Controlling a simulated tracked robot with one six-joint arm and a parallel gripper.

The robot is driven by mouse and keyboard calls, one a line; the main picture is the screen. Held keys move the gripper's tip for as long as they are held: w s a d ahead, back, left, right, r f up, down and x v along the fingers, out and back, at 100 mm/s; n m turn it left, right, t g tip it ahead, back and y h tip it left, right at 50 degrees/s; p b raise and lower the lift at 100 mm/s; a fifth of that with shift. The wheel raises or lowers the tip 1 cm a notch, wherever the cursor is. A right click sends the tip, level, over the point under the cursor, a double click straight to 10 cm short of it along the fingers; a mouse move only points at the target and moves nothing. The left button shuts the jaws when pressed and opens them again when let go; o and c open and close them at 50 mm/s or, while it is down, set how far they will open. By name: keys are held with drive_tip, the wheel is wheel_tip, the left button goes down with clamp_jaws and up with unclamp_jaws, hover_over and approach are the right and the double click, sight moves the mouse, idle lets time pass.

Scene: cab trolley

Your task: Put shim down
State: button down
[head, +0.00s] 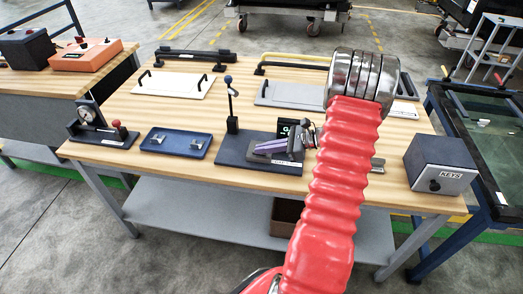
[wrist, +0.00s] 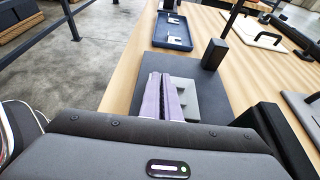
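Two pale slotted metal pieces that look like shims (head: 196,143) lie apart in the blue tray (head: 175,153); the tray also shows in the wrist view (wrist: 173,42). Above this base is a long purple part (head: 272,147), seen in the wrist view as two parallel strips (wrist: 151,98) beside a grey block (wrist: 187,98). My gripper (wrist: 160,148) is over the base; its housing hides the near side.
A dial gauge stand (head: 92,125) is at the table's left, and a dark KEYS box (head: 440,165) at its right. White and grey panels with handles (head: 173,84) lie behind. Bare wood (head: 120,105) shows between the items.

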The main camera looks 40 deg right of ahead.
drive_tip(key=shift+f, duration=0.15)
drive_tip(key=c, duration=2)
unclamp_jaws()
drive_tip(key=v, duration=1.2)
